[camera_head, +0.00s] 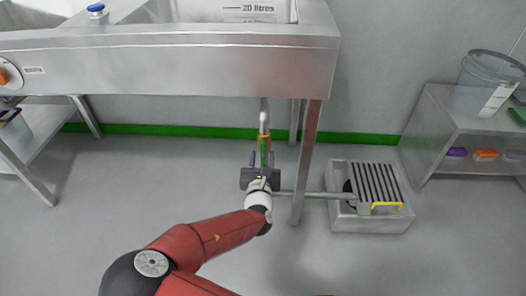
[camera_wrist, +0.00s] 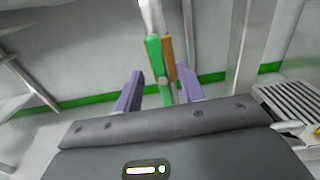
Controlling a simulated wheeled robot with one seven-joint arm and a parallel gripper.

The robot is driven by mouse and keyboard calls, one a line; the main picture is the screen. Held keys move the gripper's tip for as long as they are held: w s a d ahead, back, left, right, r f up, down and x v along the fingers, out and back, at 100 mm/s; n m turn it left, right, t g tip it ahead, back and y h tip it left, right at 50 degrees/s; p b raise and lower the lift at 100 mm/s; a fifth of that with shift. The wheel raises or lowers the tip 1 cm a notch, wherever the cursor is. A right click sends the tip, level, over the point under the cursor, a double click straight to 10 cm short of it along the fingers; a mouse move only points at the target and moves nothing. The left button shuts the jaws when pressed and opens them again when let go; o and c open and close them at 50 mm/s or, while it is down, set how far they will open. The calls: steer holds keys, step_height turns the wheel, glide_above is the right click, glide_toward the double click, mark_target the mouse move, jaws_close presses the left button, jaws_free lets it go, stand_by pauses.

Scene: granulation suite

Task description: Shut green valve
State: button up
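The green valve handle (camera_wrist: 154,60) is a long narrow bar with a round pivot near its middle, below a pale pipe end in the wrist view. An orange bar (camera_wrist: 169,52) stands right beside it. In the head view the green handle (camera_head: 263,158) shows small under the sink, just beyond my gripper (camera_head: 263,159). In the wrist view the two purple fingers of my gripper (camera_wrist: 160,76) are apart, one on each side of the green and orange bars. I see a gap at the left finger; contact at the right finger is unclear.
A steel sink (camera_head: 190,65) overhangs the valve, with a leg (camera_head: 306,150) close on the right. A horizontal pipe (camera_head: 320,195) runs to a grated drain box (camera_head: 370,222). A shelf unit (camera_head: 430,130) stands at right.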

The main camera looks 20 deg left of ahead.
mark_target(263, 153)
steer(key=shift+x, duration=1.55)
steer(key=shift+d, duration=0.1)
jaws_close()
